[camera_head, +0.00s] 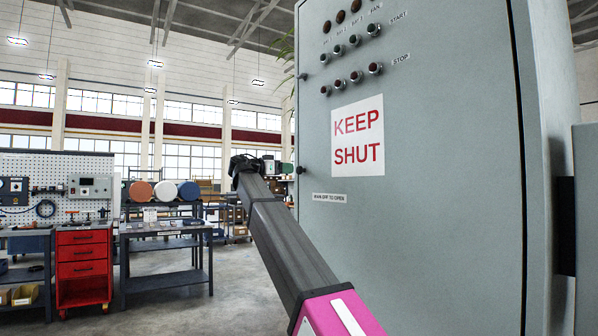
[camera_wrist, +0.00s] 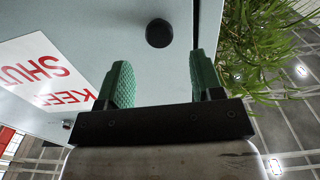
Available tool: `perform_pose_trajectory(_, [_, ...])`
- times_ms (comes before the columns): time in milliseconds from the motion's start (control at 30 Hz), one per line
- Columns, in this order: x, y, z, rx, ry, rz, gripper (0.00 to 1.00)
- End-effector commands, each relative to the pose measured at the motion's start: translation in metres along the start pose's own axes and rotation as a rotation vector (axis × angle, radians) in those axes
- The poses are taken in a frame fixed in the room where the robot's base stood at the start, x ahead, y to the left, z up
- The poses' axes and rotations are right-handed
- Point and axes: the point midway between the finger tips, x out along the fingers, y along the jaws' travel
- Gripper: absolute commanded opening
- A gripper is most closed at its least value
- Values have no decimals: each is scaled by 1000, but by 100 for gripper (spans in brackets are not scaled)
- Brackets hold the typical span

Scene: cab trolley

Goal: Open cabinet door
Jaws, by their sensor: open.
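The grey cabinet door (camera_head: 440,130) fills the right half of the head view and carries a white sign with red "KEEP SHUT" lettering (camera_head: 358,136). It appears shut. A round black knob (camera_head: 300,170) is near the door's left edge; it shows large in the wrist view (camera_wrist: 159,33). My gripper (camera_head: 286,167) is at the left edge of the door, beside this knob. In the wrist view my gripper (camera_wrist: 158,62) has its two green fingers apart, with nothing between them. The knob is just beyond the fingertips, roughly midway between them, apart from both.
Lamps and buttons (camera_head: 355,40) sit high on the door. A green plant (camera_wrist: 255,45) is beyond the door edge. A grey box (camera_head: 586,220) stands at far right.

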Motion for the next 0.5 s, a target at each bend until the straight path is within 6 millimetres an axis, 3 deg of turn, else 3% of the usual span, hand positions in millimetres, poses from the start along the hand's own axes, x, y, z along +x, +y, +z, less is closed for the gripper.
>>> perform_pose_trajectory(100, [24, 0, 0, 0, -1, 2, 60])
perform_pose_trajectory(300, [53, 0, 0, 0, -1, 1, 60])
perform_pose_trajectory(500, [67, 0, 1, 0, -2, -1, 60])
